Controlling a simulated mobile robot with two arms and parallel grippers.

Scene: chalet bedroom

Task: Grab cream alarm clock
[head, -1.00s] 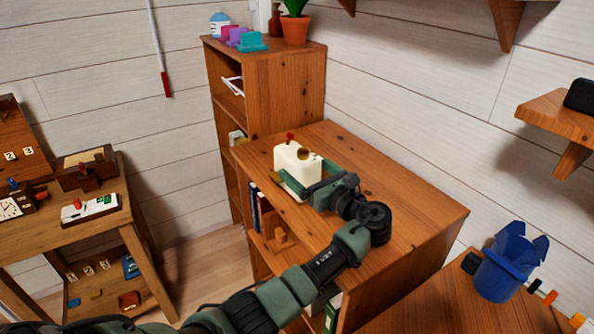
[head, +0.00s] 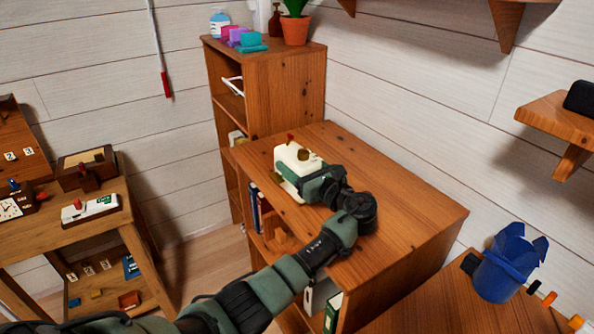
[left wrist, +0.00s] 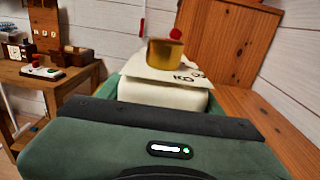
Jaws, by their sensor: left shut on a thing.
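The cream alarm clock (head: 292,158) is on or just above the wooden cabinet top (head: 400,205), near its far left edge. It has a red knob and a brass-coloured round part. My left gripper (head: 302,181) reaches it from the right and front and is shut on it. In the left wrist view the cream clock (left wrist: 165,94) shows right past the gripper body, with the brass part and the red knob on top. The contact of the fingers is partly hidden. My right gripper is not in view.
A taller shelf (head: 290,85) with a potted plant (head: 295,28) stands behind the cabinet. A blue bin (head: 506,265) stands on the wooden surface at the lower right. A small table (head: 75,215) with several items is at left. The cabinet's right part is clear.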

